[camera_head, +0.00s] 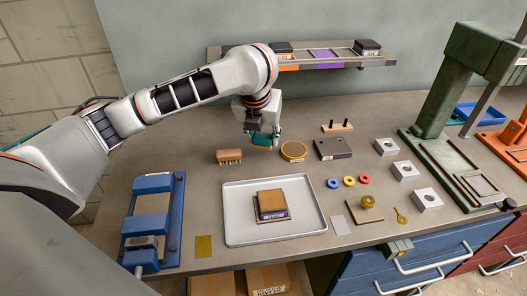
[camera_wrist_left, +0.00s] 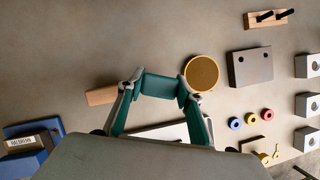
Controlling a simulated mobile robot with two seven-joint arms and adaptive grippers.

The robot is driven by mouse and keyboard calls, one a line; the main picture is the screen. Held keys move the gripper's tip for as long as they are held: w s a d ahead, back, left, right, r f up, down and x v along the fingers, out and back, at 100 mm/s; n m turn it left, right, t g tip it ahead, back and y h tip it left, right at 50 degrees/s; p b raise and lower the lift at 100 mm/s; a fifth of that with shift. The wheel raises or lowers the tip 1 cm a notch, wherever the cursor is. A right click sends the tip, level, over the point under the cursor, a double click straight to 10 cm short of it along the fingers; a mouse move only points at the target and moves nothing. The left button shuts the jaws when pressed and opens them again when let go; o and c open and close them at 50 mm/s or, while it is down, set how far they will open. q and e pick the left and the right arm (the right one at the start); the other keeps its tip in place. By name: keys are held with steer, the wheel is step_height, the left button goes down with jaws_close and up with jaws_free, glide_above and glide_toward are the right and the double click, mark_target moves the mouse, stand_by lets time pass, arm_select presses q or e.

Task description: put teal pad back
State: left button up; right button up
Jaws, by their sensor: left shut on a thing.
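My left gripper (camera_head: 262,135) hangs over the table, behind the tray, with its fingers pointing down. It is shut on the teal pad (camera_head: 263,140); in the left wrist view the teal pad (camera_wrist_left: 160,87) spans the gap between the fingertips (camera_wrist_left: 160,95). The pad is partly hidden by the fingers. A shelf (camera_head: 345,59) on the back wall has coloured labels along its front, orange and purple among them. Dark blocks sit near its left part and at its right end, with open slots between. My arm hides part of the shelf's left side. My right gripper is not in view.
A tray (camera_head: 235,230) holds a tan-topped block with a purple base (camera_head: 271,205). A brush (camera_head: 229,156), a gold disc (camera_head: 293,151) and a dark plate (camera_head: 333,149) stand close by. A blue vise (camera_head: 153,205) is at left; a green press (camera_head: 440,125) is at right.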

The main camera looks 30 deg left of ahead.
mark_target(262, 145)
arm_select(q)
step_height(262, 145, down, 5)
steer(key=shift+r+b, duration=0.2)
steer(key=shift+b, duration=0.65)
steer(key=shift+r, duration=0.2)
steer(key=shift+f, duration=0.15)
steer(key=o, duration=0.8)
steer(key=shift+c, duration=0.2)
